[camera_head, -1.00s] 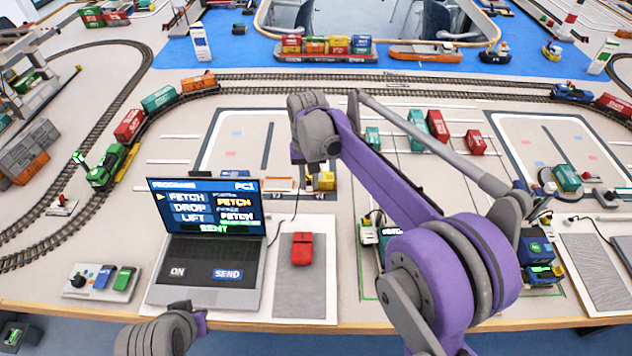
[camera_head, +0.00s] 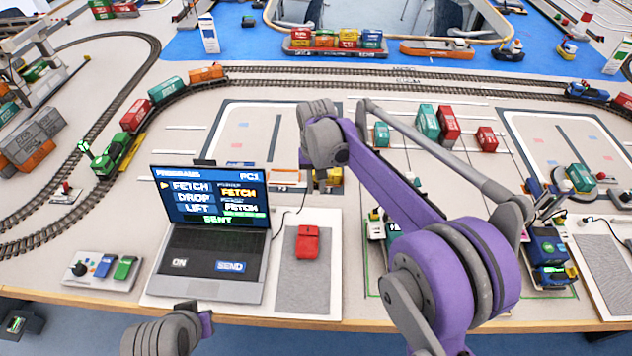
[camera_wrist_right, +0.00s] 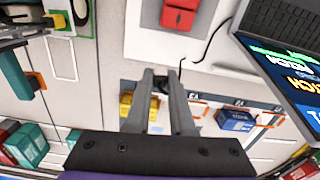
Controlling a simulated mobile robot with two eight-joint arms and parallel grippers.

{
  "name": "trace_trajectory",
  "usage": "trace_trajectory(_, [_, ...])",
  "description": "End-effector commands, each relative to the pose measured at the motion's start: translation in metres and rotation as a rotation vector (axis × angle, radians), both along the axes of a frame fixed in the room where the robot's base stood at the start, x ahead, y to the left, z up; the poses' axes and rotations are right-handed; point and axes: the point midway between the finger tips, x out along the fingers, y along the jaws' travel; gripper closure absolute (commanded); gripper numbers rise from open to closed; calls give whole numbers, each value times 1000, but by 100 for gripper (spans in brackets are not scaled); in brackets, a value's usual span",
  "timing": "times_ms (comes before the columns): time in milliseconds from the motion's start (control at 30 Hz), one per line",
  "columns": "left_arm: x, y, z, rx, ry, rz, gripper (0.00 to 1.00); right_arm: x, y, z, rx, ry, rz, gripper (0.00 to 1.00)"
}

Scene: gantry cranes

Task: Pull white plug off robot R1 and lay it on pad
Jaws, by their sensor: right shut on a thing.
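My right gripper (camera_head: 312,186) points down beyond the laptop's right corner. In the right wrist view its two fingers (camera_wrist_right: 160,80) are closed together around something small. A black cord (camera_wrist_right: 192,62) runs to the fingertips from the laptop side, so the thing held appears to be the plug. Its white body is mostly hidden by the fingers. A small yellow block-like thing (camera_head: 335,177) stands close beside the fingers; I cannot read an R1 label. The grey pad (camera_head: 306,296) lies right of the laptop, with a red object (camera_head: 307,241) on its far part.
The laptop (camera_head: 208,235) stands open left of the pad. A switch box (camera_head: 102,270) is at the front left. Red and green containers (camera_head: 438,122) stand to the right of my right arm. A second grey pad (camera_head: 606,270) lies far right. The first pad's near part is bare.

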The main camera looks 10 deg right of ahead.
Motion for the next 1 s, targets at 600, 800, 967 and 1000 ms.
trace_trajectory(600, [-7, 0, -34, 0, 14, 0, 100, -1, 0, -52, 0, 1, 0, 100])
trace_trajectory(800, [-9, 0, -45, 0, 18, 0, 100, -1, 0, -68, 0, 1, 0, 100])
trace_trajectory(967, [-10, 0, -53, 0, 20, 0, 100, 0, 0, -81, 0, 1, 0, 100])
trace_trajectory(1000, [-10, 0, -55, 0, 21, 0, 100, 0, 0, -84, 0, 1, 0, 100])
